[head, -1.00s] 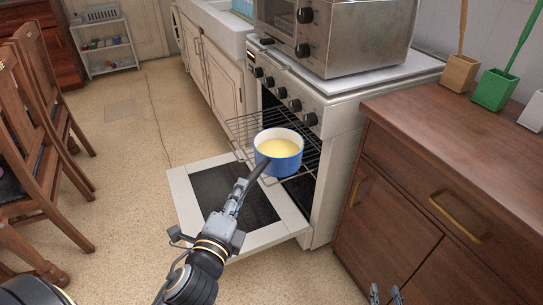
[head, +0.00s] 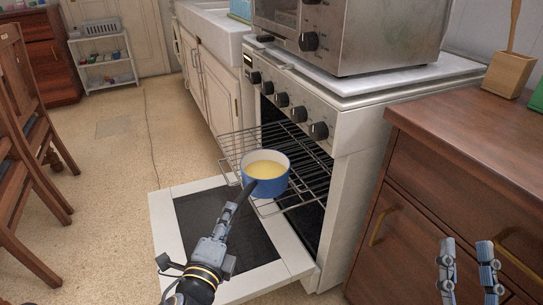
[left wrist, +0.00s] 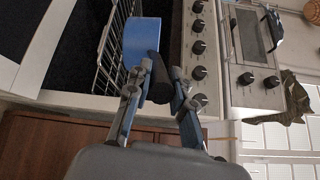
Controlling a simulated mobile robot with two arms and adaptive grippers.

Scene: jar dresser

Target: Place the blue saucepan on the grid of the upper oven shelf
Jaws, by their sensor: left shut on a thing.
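The blue saucepan (head: 266,184) has a white inside and holds something yellow. It is upright at the front part of the pulled-out upper wire shelf (head: 311,180); I cannot tell whether it touches the grid. My left gripper (head: 233,207) is shut on its dark handle. The left wrist view also shows the pan's blue side (left wrist: 141,42), the handle between the fingers (left wrist: 161,76), and the grid (left wrist: 113,45) beside the pan. My right gripper (head: 467,243) is open and empty, in front of the wooden dresser.
The oven door (head: 297,262) is folded down below the shelf. The stove front with knobs (head: 300,114) stands behind the pan, with a metal appliance (head: 380,35) on top. The wooden dresser (head: 440,190) is at the right. Floor at the left is clear up to the chairs (head: 35,150).

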